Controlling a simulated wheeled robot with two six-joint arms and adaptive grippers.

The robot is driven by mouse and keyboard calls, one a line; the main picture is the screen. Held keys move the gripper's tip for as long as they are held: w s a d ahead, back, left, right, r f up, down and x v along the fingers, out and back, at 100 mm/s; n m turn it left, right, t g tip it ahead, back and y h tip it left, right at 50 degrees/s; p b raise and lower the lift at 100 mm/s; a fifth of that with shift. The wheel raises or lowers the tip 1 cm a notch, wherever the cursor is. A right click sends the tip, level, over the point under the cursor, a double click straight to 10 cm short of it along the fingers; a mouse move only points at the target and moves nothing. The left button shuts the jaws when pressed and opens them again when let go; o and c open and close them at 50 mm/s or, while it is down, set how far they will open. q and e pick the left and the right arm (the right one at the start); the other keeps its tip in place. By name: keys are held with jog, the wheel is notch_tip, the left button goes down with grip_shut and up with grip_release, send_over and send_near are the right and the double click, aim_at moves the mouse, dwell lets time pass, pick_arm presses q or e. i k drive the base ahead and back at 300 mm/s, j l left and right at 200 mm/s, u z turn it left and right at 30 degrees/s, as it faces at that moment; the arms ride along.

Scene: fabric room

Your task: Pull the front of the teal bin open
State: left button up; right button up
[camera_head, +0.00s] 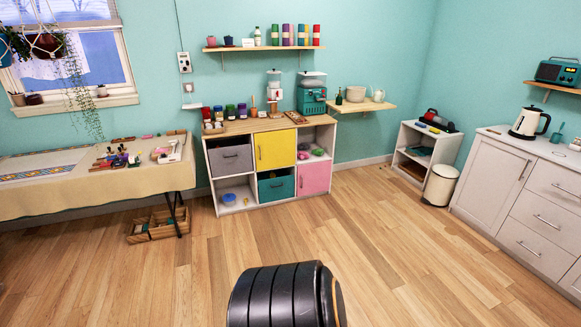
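The teal bin (276,189) sits in the lower middle compartment of the white cube shelf (237,182) against the back wall. Its front faces me, below a yellow door. A narrow gap shows above its front edge; what is inside is too small to make out. Neither of my grippers is in view, and nothing touches the bin.
A grey bin (231,159), the yellow door (275,149) and a pink front (314,178) fill neighbouring compartments. A cloth-covered table (60,198) stands left, with a wooden crate (158,225) below. A white cabinet (530,200) stands right. The wooden floor (210,260) before the shelf is clear.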

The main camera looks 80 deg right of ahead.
aim_at(272, 180)
jog(key=z, duration=2.7)
jog(key=i+u, duration=0.15)
jog(key=i, duration=0.45)
jog(key=i+l+u, duration=0.1)
jog(key=i, duration=0.45)
jog(key=i+l+u, duration=0.15)
jog(key=i, duration=0.45)
jog(key=i+l+u, duration=0.15)
jog(key=i, duration=0.4)
jog(key=i+l+u, duration=0.15)
jog(key=i, duration=0.4)
jog(key=i+l+u, duration=0.1)
jog(key=i+l, duration=0.35)
jog(key=i+l+u, duration=0.15)
jog(key=i+l, duration=0.2)
jog(key=i, duration=0.25)
